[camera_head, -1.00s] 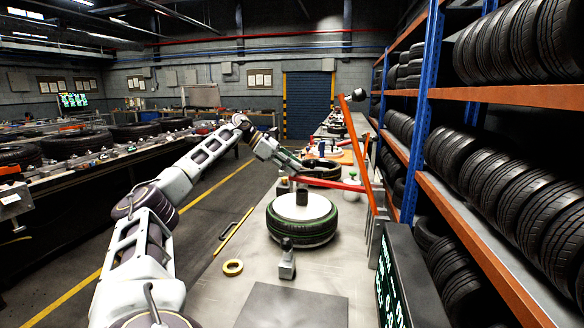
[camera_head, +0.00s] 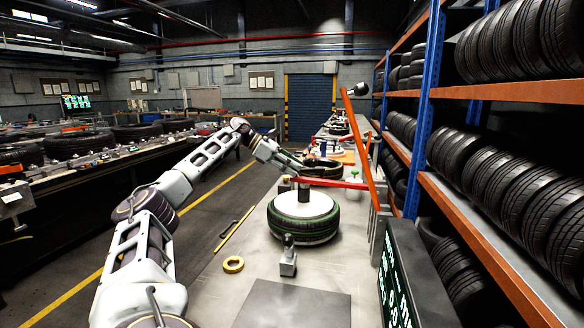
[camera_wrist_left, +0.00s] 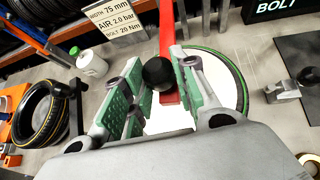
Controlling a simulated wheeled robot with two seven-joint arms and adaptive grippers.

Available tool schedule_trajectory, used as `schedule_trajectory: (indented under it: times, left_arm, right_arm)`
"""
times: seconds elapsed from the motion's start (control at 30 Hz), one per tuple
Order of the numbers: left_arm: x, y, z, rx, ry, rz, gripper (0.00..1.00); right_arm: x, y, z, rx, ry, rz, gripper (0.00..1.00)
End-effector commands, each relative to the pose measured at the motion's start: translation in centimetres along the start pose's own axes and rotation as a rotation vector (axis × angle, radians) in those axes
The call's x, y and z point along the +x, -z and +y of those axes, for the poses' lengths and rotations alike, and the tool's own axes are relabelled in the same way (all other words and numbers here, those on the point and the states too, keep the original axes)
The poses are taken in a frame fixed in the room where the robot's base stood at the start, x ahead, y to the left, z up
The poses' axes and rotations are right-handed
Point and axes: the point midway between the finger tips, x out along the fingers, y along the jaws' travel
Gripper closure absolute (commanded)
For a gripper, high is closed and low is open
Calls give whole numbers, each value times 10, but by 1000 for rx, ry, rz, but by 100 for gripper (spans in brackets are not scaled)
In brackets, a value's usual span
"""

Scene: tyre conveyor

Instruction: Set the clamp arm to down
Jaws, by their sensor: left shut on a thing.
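The clamp arm (camera_head: 345,184) is a red bar that reaches left from the posts at the bench's right edge, roughly level over the green-rimmed tyre (camera_head: 304,229). In the left wrist view the red bar (camera_wrist_left: 167,38) ends in a black ball knob (camera_wrist_left: 158,73). My left gripper (camera_head: 302,171) is at the free end of the bar. Its green-padded fingers (camera_wrist_left: 155,88) are shut on the knob. The tyre lies flat with a white disc in its middle, and a dark cylinder (camera_head: 304,192) stands above the disc, under the bar. My right gripper is not in view.
An orange slanted pole (camera_head: 359,140) with a dark head rises behind the bar. A yellow ring (camera_head: 233,264), a small metal fixture (camera_head: 288,262) and a dark display (camera_head: 406,275) stand on the near bench. Tyre racks (camera_head: 500,95) line the right side.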

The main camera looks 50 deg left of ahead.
Motion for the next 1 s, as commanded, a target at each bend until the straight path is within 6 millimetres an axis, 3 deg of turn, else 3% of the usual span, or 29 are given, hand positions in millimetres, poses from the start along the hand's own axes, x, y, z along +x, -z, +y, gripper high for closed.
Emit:
schedule_trajectory:
  times: [0.23, 0.27, 0.4, 0.77, 1.0]
  left_arm:
    - [0, -2, 0, 2, 0, -3, 100]
    - [0, -2, 0, 2, 0, -3, 68]
    - [0, -1, 0, 1, 0, -2, 50]
    - [-1, 0, 0, 0, 0, 0, 49]
    - [-12, -1, 0, 1, -2, -1, 49]
  right_arm:
    - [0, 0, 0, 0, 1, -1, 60]
    - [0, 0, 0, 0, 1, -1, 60]
    - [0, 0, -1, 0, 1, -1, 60]
    - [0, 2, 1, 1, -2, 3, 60]
    - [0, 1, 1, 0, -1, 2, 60]
